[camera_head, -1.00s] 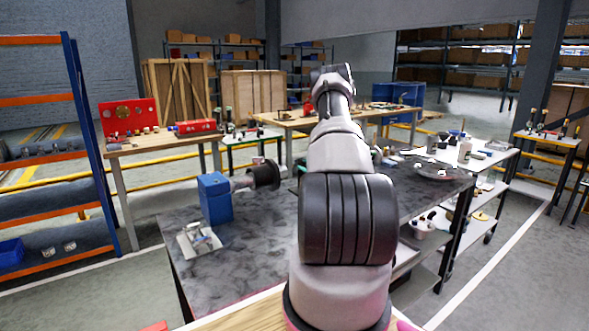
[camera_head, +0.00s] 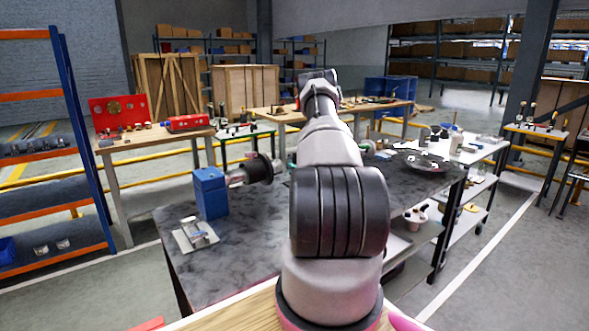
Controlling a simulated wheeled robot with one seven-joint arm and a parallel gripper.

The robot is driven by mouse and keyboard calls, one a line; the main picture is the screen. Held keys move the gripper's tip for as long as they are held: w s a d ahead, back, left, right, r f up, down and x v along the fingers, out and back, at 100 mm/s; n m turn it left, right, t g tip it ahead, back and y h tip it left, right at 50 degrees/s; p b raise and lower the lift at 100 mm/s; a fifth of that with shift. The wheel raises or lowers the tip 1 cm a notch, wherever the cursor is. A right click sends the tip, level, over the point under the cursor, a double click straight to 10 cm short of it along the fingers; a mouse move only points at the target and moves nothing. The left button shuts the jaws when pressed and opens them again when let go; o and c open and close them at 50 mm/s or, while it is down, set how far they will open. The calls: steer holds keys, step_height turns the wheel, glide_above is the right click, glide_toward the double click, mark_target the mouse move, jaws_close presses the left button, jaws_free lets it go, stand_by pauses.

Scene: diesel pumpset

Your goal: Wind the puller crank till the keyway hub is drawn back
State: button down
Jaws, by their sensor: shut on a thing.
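A blue block (camera_head: 210,193) stands on the dark workbench (camera_head: 240,258), left of my arm. A short pale shaft (camera_head: 236,178) runs from it to a dark round hub with a flange (camera_head: 259,168), which looks like the keyway hub. A small green and reddish bit (camera_head: 291,160) shows between the hub and my arm; I cannot tell whether it belongs to the puller. The puller crank cannot be made out. My arm rises in the middle of the view and hides what lies behind it. My gripper is hidden behind the arm, so its hold does not show.
A pale plate with a small metal part (camera_head: 195,235) lies at the bench's left front. A dark round tray (camera_head: 418,160) sits at the bench's right rear. A trolley with bottles (camera_head: 470,150) stands to the right. The bench front between plate and arm is clear.

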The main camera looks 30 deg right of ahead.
steer(key=f+n, duration=0.1)
steer(key=n, duration=0.1)
steer(key=shift+d+f+n, duration=0.1)
steer(key=shift+f+n, duration=0.1)
steer(key=shift+n, duration=0.1)
steer(key=shift+d+f+n, duration=0.1)
steer(key=shift+f+n, duration=0.3)
steer(key=shift+n, duration=0.45)
steer(key=shift+d+f+n, duration=0.1)
steer(key=shift+f+n, duration=0.25)
steer(key=shift+n, duration=0.5)
steer(key=c, duration=0.6)
jaws_free()
steer(key=shift+a, duration=0.1)
steer(key=s, duration=1)
steer(key=shift+s, duration=0.4)
steer(key=shift+d, duration=0.2)
